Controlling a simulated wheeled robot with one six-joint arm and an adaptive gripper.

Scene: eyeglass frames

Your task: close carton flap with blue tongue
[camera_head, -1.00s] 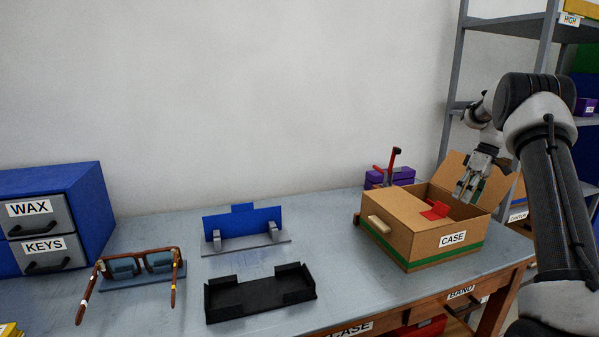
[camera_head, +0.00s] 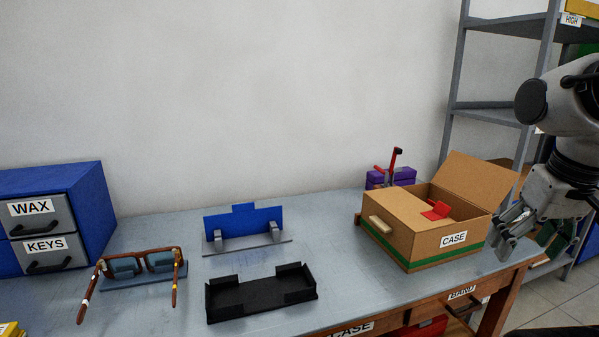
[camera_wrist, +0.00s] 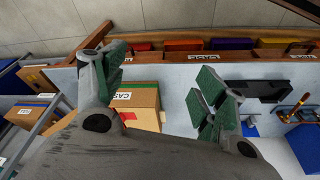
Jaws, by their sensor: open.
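The tan carton (camera_head: 400,225) with a "CASE" label and green band stands at the right of the bench. Its flap (camera_head: 475,183) stands raised and leans outward at the back right. A red piece (camera_head: 436,209) lies at the carton's opening. I see no blue tongue on the carton; a blue panel with a top tab (camera_head: 243,228) stands in a grey holder at mid-bench. My gripper (camera_head: 526,240) is open and empty, right of the carton, near the bench's right end. In the wrist view the carton (camera_wrist: 146,97) shows between my open fingers (camera_wrist: 160,92).
A black tray (camera_head: 260,296) lies in front of the blue panel. Brown glasses (camera_head: 140,262) rest on a stand left of it, beside blue drawers (camera_head: 60,205). Purple boxes (camera_head: 392,177) and a red clamp-like tool stand behind the carton. A grey shelf (camera_head: 490,112) rises at right.

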